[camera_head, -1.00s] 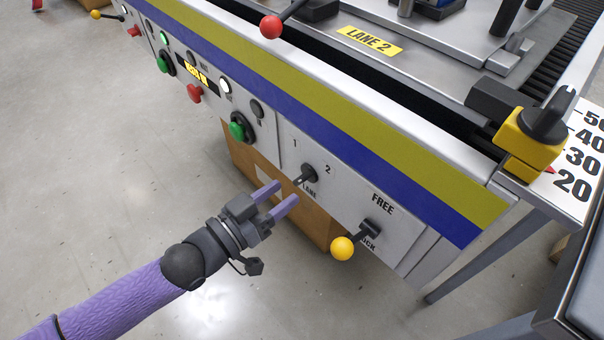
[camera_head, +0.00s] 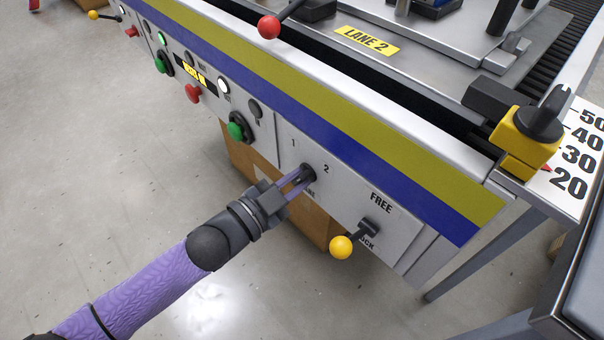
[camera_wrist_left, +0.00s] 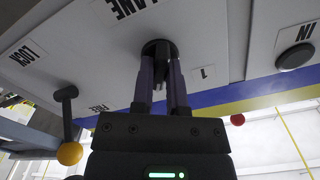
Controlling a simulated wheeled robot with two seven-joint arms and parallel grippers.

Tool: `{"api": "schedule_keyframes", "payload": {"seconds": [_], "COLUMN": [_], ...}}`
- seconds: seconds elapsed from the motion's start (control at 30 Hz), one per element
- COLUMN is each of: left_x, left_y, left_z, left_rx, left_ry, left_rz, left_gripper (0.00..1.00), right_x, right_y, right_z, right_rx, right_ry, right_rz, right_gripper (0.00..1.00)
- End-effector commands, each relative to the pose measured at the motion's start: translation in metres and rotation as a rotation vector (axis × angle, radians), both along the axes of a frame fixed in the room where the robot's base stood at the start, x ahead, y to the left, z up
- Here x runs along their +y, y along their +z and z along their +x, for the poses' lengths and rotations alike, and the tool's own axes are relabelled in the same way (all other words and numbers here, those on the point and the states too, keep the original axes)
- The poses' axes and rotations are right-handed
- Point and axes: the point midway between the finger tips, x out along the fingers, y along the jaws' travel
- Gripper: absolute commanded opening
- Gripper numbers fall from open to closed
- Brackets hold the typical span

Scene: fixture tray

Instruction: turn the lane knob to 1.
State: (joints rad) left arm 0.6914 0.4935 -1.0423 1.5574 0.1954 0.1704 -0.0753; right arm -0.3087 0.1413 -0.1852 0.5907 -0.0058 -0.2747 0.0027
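The lane knob (camera_head: 308,172) is a black knob on the grey front panel, with the marks 1 and 2 above it and the LANE label below, partly covered. My left gripper (camera_head: 297,181) has its two purple fingers around the knob. In the left wrist view the black knob (camera_wrist_left: 158,50) sits between the fingertips (camera_wrist_left: 160,75), which press close on both its sides. The fingers cover much of the knob, so I cannot tell which mark it points to. My right gripper is not in view.
A yellow-ball lever (camera_head: 342,246) with FREE and LOCK marks sits just right of the knob. A green button (camera_head: 238,128) and a black button (camera_head: 255,108) are to its left. A cardboard box (camera_head: 245,165) stands under the panel. Open floor lies in front.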

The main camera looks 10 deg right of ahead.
Motion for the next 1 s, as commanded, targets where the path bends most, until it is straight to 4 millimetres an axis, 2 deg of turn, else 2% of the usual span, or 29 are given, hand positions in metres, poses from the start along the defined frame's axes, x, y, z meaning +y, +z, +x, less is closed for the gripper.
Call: {"api": "schedule_keyframes", "payload": {"seconds": [0.23,0.53,0.77,1.0], "left_x": [0.000,0.000,0.000,0.001], "left_y": [0.000,0.001,0.000,-0.001], "left_z": [0.000,0.000,0.000,0.000], "left_rx": [0.010,0.394,0.412,0.803], "left_ry": [0.000,0.000,0.000,0.001], "left_rz": [-0.007,-0.285,-0.298,-0.581], "left_gripper": [0.00,0.00,0.00,0.00], "right_x": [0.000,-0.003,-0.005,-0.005], "right_y": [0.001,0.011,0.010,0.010], "right_z": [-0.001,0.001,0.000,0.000], "right_rx": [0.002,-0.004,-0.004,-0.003], "right_ry": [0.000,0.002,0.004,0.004], "right_rz": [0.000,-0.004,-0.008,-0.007], "right_gripper": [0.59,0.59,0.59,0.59]}}
